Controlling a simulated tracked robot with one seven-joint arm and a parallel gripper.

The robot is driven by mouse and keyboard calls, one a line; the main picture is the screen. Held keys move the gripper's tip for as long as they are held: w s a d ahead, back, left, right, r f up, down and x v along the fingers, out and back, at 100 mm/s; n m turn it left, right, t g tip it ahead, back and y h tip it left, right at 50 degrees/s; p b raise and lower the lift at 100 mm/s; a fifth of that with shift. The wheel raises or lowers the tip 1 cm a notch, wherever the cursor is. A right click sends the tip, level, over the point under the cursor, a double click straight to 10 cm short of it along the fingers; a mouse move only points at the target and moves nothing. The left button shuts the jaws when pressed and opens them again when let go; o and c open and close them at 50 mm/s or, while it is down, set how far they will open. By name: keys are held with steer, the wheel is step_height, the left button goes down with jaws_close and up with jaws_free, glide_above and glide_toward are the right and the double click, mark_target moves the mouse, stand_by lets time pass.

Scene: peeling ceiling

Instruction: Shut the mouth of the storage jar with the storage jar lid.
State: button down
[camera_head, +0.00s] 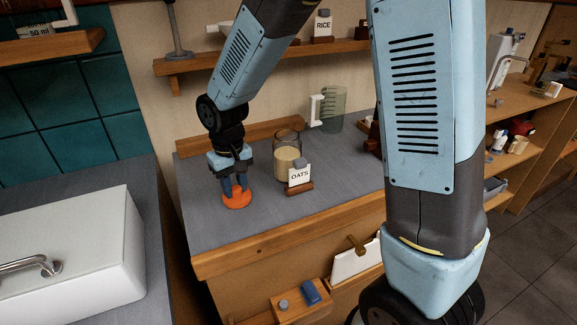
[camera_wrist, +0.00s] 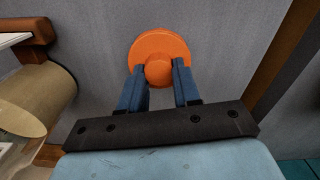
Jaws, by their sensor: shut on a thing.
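The storage jar lid (camera_head: 237,199) is a round orange disc with a knob, at the left part of the grey counter. It also shows in the wrist view (camera_wrist: 172,42). My gripper (camera_head: 235,183) points down with its blue fingers (camera_wrist: 160,78) on either side of the knob, shut on it. The lid looks to be on or just above the counter; I cannot tell which. The storage jar (camera_head: 287,158) is clear glass with pale oats inside and an open mouth. It stands right of my gripper, and its side shows at the left of the wrist view (camera_wrist: 40,98).
An "OATS" card (camera_head: 299,177) on a wooden stand is in front of the jar. A clear measuring jug (camera_head: 333,108) stands behind it to the right. A wooden shelf with a "RICE" card (camera_head: 322,27) runs above. A white box (camera_head: 75,250) is at the left.

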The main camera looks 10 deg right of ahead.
steer(key=shift+r, duration=1.65)
stand_by(0.6)
steer(key=shift+r, duration=2.4)
steer(key=w+d+r+m, duration=0.2)
steer(key=w+d+r, duration=0.2)
steer(key=d, duration=0.1)
step_height(320, 180, up, 8)
steer(key=m, duration=0.4)
glide_above(287, 134)
steer(key=shift+f, duration=0.15)
steer(key=shift+f, duration=0.1)
steer(key=shift+f, duration=2.7)
